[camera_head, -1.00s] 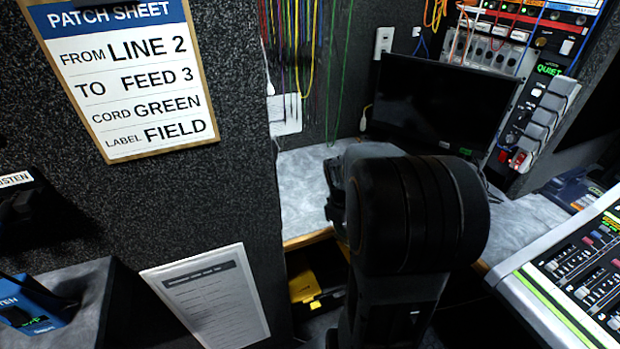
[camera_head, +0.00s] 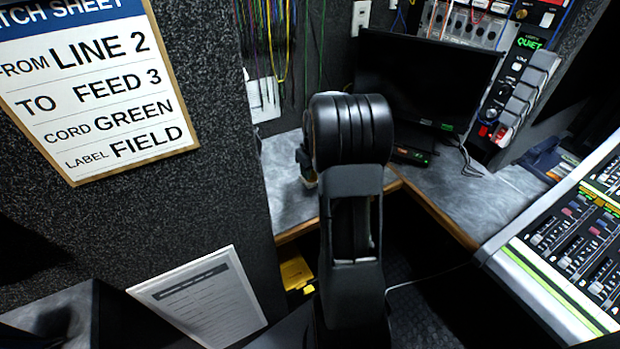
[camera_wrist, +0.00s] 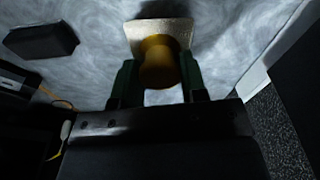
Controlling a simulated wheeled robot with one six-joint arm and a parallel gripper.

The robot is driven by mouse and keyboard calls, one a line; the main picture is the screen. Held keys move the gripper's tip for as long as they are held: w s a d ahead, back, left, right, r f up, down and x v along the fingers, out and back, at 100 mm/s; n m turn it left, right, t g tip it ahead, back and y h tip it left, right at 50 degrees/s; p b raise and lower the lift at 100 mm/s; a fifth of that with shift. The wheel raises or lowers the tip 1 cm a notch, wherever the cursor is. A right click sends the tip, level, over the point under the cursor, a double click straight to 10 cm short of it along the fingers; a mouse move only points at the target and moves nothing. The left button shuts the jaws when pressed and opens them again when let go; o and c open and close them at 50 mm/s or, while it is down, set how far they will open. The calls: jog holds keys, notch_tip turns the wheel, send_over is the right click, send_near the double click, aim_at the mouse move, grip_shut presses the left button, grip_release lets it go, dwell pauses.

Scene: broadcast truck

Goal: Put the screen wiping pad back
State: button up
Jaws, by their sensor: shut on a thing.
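The screen wiping pad shows in the wrist view as a pale, flat pad (camera_wrist: 160,31) with a round amber handle (camera_wrist: 158,62). My gripper (camera_wrist: 158,78) is shut on that handle, one finger on each side, with the pad facing away from it. The pad is over the grey mottled counter (camera_wrist: 95,50); I cannot tell whether it touches it. In the head view my own arm hides most of the gripper and pad above the counter (camera_head: 283,210). The dark monitor screen (camera_head: 428,80) stands behind on the counter.
A small black block (camera_wrist: 42,40) lies on the counter left of the pad in the wrist view. A speckled dark wall (camera_head: 200,190) bounds the counter's left. A mixing console (camera_head: 570,235) is at the right. Bare counter shows right of my arm (camera_head: 470,195).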

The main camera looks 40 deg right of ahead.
jog(key=shift+w+d+f, duration=0.25)
jog(key=shift+w+f, duration=0.6)
jog(key=shift+f, duration=1.85)
jog(key=o, duration=0.8)
jog(key=shift+o, duration=0.2)
jog(key=r, duration=0.4)
jog(key=s+r, duration=0.1)
jog(key=r, duration=0.3)
jog(key=r+p, duration=0.1)
jog(key=r, duration=0.3)
jog(key=shift+s, duration=0.15)
